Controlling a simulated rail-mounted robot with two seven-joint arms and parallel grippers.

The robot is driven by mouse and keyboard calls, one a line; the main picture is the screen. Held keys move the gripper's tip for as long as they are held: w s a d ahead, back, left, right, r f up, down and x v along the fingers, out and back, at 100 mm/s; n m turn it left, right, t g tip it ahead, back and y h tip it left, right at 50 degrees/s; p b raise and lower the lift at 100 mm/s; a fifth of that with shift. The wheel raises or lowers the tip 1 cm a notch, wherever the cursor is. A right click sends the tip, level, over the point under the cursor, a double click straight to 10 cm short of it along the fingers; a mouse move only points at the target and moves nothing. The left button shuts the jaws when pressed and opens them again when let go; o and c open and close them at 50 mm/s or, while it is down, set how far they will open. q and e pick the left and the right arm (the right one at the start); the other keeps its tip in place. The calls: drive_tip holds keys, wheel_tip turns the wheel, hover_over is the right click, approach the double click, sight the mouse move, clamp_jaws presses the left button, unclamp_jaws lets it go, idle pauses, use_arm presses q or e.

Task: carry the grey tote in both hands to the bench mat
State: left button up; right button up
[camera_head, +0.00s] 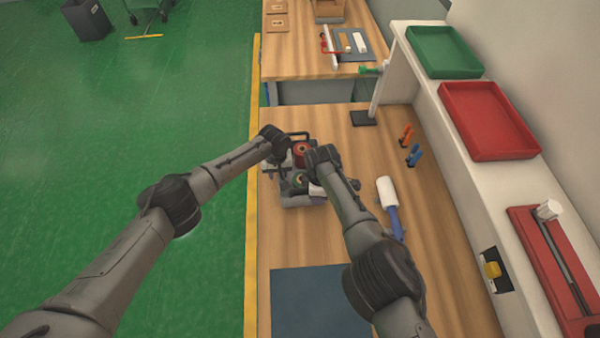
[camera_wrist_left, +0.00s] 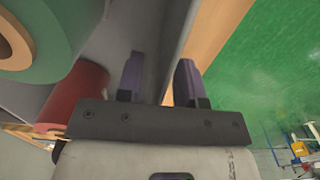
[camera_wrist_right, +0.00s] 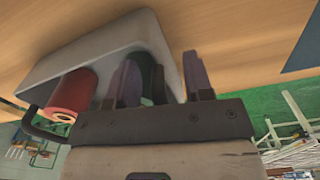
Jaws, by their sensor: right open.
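The grey tote (camera_head: 291,201) stands on the wooden bench near its left edge, with red and green spools inside. My left gripper (camera_head: 283,160) is at the tote's left side. In the left wrist view its fingers (camera_wrist_left: 158,75) are apart, one over the inside and one outside the tote wall (camera_wrist_left: 165,35), with a strip of bench showing beside the wall. My right gripper (camera_head: 312,180) is at the tote's right side, partly hidden by its own wrist. The dark blue bench mat (camera_head: 320,300) lies bare nearer me.
A white lint roller (camera_head: 388,193) with a blue handle lies right of the tote. Orange (camera_head: 406,135) and blue (camera_head: 414,155) clamps are farther up. A shelf along the right holds green (camera_head: 445,50) and red (camera_head: 490,120) trays. Bench between tote and mat is clear.

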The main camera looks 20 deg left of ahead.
use_arm(q)
drive_tip(key=c, duration=0.6)
use_arm(e)
drive_tip(key=c, duration=0.6)
use_arm(q)
clamp_jaws()
use_arm(e)
clamp_jaws()
use_arm(q)
drive_tip(key=shift+r, duration=0.2)
use_arm(e)
drive_tip(key=shift+r, duration=0.15)
